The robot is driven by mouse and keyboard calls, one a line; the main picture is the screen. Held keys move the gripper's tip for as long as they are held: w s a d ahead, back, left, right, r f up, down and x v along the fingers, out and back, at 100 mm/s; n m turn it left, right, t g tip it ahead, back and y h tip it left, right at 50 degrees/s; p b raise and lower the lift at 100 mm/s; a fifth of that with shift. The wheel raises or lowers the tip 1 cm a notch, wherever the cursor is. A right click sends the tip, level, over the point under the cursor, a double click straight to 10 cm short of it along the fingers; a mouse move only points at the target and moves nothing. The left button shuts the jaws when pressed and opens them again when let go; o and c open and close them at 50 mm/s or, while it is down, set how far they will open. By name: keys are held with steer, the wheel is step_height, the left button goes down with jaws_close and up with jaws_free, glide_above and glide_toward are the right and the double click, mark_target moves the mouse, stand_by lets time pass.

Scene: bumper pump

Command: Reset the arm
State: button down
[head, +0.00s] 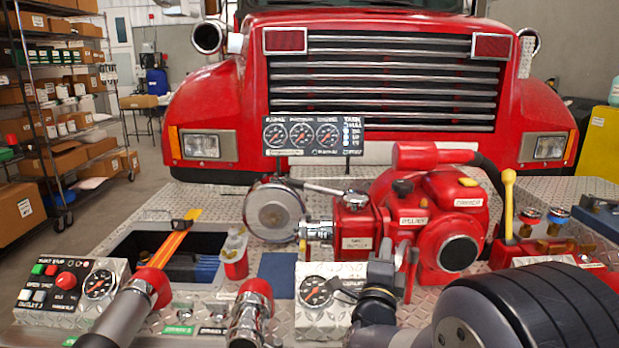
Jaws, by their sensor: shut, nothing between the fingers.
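My gripper (348,290) shows at the lower middle, small and dark, in front of the right side of a gauge on a metal box (316,290). It is shut and holds nothing. My arm comes in from the lower right, dark and bulky, and covers part of the deck there. The red pump (438,215) stands behind and to the right of my gripper, apart from it as far as I can tell. The exact gap between my fingertips and the gauge box cannot be judged from this view.
A control box (48,285) with buttons and a gauge sits at the left. A yellow-topped lever (508,200) stands at the right. A three-gauge panel (313,135) stands before the red truck (385,80).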

steer(key=s+f+t+b, duration=0.1)
steer(key=s+a+f+t+b, duration=0.1)
steer(key=shift+s+a+f+n+t, duration=0.2)
steer(key=shift+a+n+t, duration=0.1)
steer(key=shift+n, duration=0.1)
steer(key=shift+s+r, duration=0.1)
stand_by(0.5)
